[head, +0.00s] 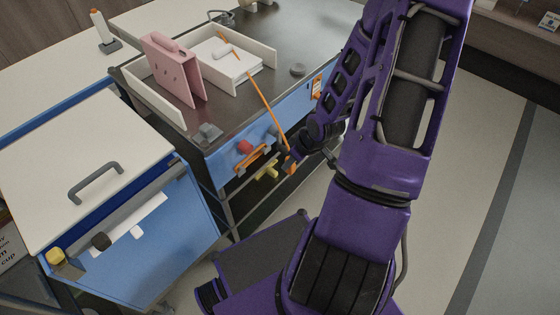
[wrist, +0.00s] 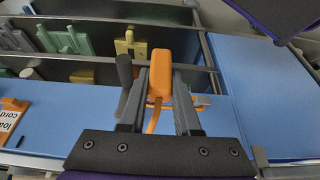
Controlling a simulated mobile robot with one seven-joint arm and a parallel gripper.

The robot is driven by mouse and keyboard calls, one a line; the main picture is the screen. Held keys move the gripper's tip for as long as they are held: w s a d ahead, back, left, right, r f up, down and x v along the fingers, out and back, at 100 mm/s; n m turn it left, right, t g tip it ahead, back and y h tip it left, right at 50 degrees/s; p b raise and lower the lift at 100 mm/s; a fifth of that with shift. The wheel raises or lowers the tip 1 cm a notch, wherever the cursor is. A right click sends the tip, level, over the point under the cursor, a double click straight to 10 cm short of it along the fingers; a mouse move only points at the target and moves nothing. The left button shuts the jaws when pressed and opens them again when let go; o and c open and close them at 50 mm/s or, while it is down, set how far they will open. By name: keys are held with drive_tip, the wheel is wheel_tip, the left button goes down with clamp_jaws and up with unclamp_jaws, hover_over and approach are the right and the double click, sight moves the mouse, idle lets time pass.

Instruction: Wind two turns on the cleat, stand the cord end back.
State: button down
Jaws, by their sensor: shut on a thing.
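My gripper (wrist: 158,95) is shut on the orange cord end (wrist: 160,66), a block-like piece held between its two fingers. In the head view my gripper (head: 291,160) is in front of the blue cart front, partly hidden by my arm. The orange cord (head: 262,100) runs taut from the cart top down to the gripper. A short piece of it (wrist: 154,120) hangs below the block in the wrist view. An orange looped piece (head: 250,160) sits on the cart front, left of the gripper; I cannot tell whether it is the cleat or wound cord. A dark grey post (wrist: 125,72) stands close beside the left finger.
A red knob (head: 244,147) is on the cart front. A yellow fitting (head: 267,173) sits lower. The cart top holds a pink folder-like piece (head: 172,68) and a white tray (head: 262,55). A white-topped blue cabinet (head: 80,160) stands left. Floor is clear at right.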

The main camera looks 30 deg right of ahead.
drive_tip(key=w+a+b, duration=0.1)
drive_tip(key=w+a, duration=0.1)
drive_tip(key=w+a+r+b, duration=0.1)
drive_tip(key=w+a, duration=0.1)
drive_tip(key=w, duration=0.1)
drive_tip(key=shift+w+a, duration=0.35)
drive_tip(key=s+d+p, duration=0.1)
drive_tip(key=s+d, duration=0.1)
drive_tip(key=s, duration=0.4)
drive_tip(key=shift+s+d+p, duration=0.25)
drive_tip(key=shift+s+p, duration=0.1)
